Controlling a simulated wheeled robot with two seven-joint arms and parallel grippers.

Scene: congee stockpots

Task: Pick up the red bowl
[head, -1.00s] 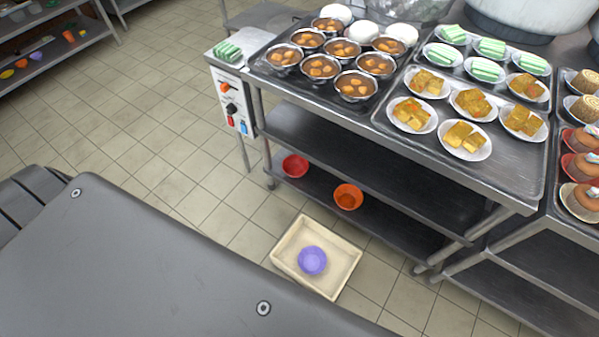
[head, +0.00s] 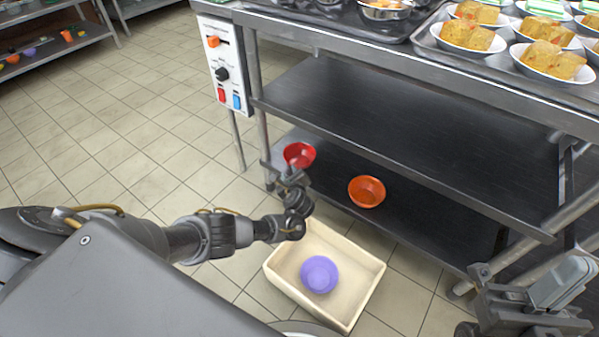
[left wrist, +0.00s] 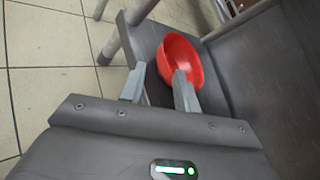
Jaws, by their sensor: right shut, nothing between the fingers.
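The red bowl (head: 299,155) sits at the left end of the cart's lowest shelf (head: 440,225). My left gripper (head: 292,178) is at the bowl's near side and hides a little of its lower edge. In the left wrist view the bowl (left wrist: 178,55) lies just beyond the fingers. My left gripper (left wrist: 158,90) is open there; the right-hand finger overlaps the bowl, and the bowl's left rim shows between the fingers. I cannot tell whether they touch. My right gripper (head: 555,285) is shut and empty at the lower right, away from the bowl.
An orange bowl (head: 367,191) sits right of the red bowl on the same shelf. A cream bin (head: 352,312) with a purple bowl (head: 319,274) stands on the floor in front. A middle shelf (head: 400,125) overhangs the lowest one, and a cart leg (head: 262,120) stands left of the red bowl.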

